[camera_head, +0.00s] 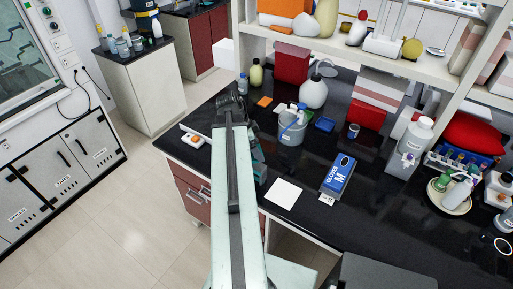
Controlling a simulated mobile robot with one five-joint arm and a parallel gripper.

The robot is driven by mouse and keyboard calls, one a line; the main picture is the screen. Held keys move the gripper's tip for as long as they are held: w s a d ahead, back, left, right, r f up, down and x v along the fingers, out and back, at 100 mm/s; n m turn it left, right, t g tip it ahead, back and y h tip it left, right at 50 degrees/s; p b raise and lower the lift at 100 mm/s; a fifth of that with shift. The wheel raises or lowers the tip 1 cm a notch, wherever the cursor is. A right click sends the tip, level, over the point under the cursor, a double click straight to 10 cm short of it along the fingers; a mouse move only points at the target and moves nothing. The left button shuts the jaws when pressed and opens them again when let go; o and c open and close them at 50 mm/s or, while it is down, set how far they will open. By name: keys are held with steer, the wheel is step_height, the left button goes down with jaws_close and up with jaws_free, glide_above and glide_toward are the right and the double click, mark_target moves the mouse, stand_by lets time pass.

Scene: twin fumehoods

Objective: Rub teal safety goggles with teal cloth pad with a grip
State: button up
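My arm reaches up the middle of the head view. My dark gripper (229,103) is at its far end, over the left edge of the black bench. Its fingers are small and dark, so I cannot tell if it is open or shut, or if it holds anything. My arm hides part of the bench.
The black bench (300,165) holds a grey bucket (291,131), a white wash bottle (313,93), a blue glove box (339,176), a white sheet (283,194) and a large grey bottle (412,143). A small white tray (193,140) sits by its left edge. The floor (135,215) is clear at left.

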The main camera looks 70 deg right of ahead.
steer(key=shift+r, duration=0.2)
steer(key=shift+r, duration=0.1)
step_height(320, 180, up, 3)
steer(key=p, duration=0.3)
steer(key=shift+f, duration=0.2)
